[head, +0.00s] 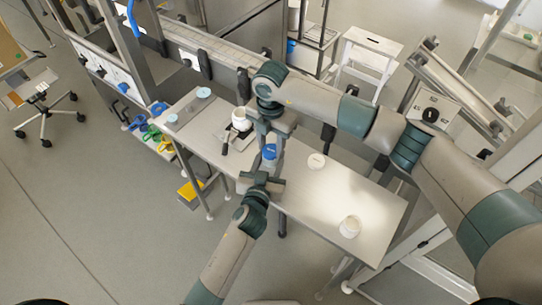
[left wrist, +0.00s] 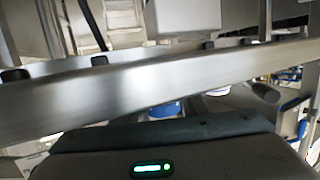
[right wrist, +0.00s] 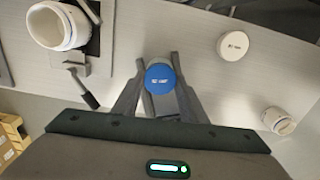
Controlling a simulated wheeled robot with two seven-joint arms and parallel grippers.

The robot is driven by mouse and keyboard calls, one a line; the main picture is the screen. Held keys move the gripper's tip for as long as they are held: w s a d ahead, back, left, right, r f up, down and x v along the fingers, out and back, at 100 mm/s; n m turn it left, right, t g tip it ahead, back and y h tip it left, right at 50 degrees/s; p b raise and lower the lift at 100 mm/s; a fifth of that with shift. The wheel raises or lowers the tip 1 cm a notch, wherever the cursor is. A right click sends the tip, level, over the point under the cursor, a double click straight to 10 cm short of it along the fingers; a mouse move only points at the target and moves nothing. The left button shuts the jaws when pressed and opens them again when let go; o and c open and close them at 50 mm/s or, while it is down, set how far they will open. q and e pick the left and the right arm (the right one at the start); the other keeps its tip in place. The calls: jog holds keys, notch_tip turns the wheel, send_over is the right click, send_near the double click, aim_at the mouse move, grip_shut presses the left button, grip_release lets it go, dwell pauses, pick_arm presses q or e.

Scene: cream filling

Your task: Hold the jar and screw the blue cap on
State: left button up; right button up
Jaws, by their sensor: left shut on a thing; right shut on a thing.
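The blue cap (right wrist: 160,77) sits between the two fingertips of my right gripper (right wrist: 158,88), which is shut on it. In the head view the blue cap (head: 269,152) is below my right gripper (head: 270,138), by the table's front edge. My left gripper (head: 264,176) reaches up from the front and is shut on the jar just under the cap. The jar's body is mostly hidden. Whether cap and jar touch, I cannot tell. The left wrist view shows part of the blue cap (left wrist: 165,109) behind a pale metal edge that hides the left fingers.
An open white jar (right wrist: 58,25) stands on a dark plate at the back left, beside a black-handled tool (right wrist: 84,90). A white lidded jar (right wrist: 235,45) and another white jar (right wrist: 278,120) stand to the right.

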jog(key=m, duration=0.5)
jog(key=shift+m, duration=0.4)
jog(key=o, duration=1.5)
notch_tip(320, 180, up, 12)
jog(key=shift+f, duration=0.1)
pick_arm(q)
jog(key=o, duration=1.2)
jog(key=shift+o, duration=0.2)
